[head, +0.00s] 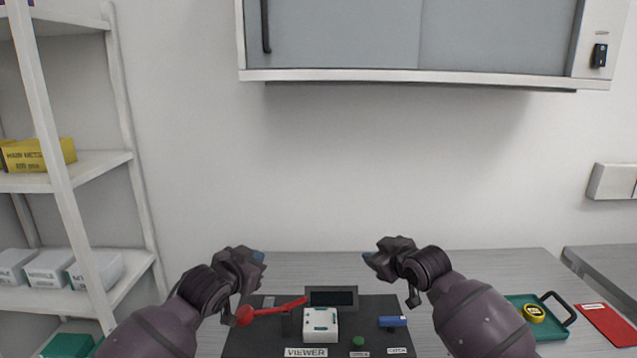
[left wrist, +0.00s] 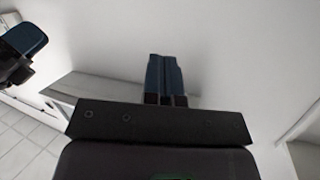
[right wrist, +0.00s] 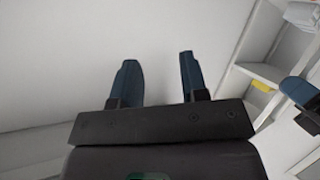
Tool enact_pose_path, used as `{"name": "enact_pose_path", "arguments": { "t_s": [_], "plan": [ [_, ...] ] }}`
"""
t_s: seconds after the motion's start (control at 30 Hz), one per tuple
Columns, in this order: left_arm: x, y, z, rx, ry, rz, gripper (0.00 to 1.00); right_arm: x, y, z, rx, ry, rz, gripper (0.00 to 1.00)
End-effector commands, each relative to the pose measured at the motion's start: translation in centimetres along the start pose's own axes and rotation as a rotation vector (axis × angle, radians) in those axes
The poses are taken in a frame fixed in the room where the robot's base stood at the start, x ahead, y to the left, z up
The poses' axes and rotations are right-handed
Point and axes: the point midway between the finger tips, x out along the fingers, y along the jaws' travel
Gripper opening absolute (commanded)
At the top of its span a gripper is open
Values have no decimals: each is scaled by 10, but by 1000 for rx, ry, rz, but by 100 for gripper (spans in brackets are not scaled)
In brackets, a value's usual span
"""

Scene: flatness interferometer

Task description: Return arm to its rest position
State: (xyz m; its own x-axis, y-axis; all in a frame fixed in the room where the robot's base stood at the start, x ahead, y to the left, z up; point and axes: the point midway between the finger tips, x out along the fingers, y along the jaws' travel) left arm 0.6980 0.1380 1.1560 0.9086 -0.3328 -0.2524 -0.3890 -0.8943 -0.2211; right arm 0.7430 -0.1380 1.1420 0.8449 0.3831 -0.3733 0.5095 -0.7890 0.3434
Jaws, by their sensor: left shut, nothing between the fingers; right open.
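My left gripper (head: 258,257) is raised above the left part of the black instrument board. In the left wrist view its blue fingers (left wrist: 165,80) are together with nothing between them. My right gripper (head: 370,258) is raised above the board's right side. In the right wrist view its fingers (right wrist: 160,82) are spread apart and empty. The black board (head: 240,340) carries a white block (head: 320,324), a dark screen (head: 332,298) and a "VIEWER" label (head: 305,352). A red lever (head: 275,310) with a round red end slants across the board's left part, close below my left gripper.
A blue part (head: 392,321) and a green knob (head: 358,342) sit on the board's right. A green tray (head: 520,302) holding a yellow roll (head: 534,313) and a red card (head: 606,322) lie to the right. A white shelf (head: 100,165) stands left; a wall cabinet (head: 420,75) hangs above.

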Motion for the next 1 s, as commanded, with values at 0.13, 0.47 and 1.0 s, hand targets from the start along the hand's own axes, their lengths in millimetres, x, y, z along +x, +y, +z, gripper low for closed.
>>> {"name": "enact_pose_path", "arguments": {
  "t_s": [0.13,0.47,1.0],
  "plan": [
    [-25,10,41,-2,58,-22,0,-23,-23,38,89,85,64,40],
    [-90,22,133,-33,89,-109,0,-90,-61,125,229,170,193,40],
    [-231,54,310,-194,-159,-260,0,-227,-142,302,380,-52,344,40]
  ]
}}
